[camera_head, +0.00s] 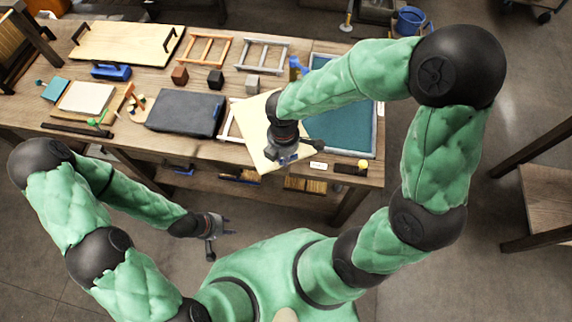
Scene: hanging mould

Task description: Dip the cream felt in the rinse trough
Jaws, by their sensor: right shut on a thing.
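The cream felt (254,138) is a pale flat sheet, turned at an angle, at the front of the bench. My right gripper (290,158) is over its right side, shut on it, and hides part of it along with the contact. The felt's lower corner overlaps the bench's front edge in the picture; its height is hard to tell. The rinse trough (375,138), a pale-rimmed basin with dark teal water, lies just right of the felt, partly behind my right arm. My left gripper (229,225) is open and empty, over the floor in front of the bench.
Two ladder-like frames (208,48) and several small blocks (215,78) lie behind. A pale stack (87,97) and a board (125,42) are further left. A wooden stool (545,200) stands at right.

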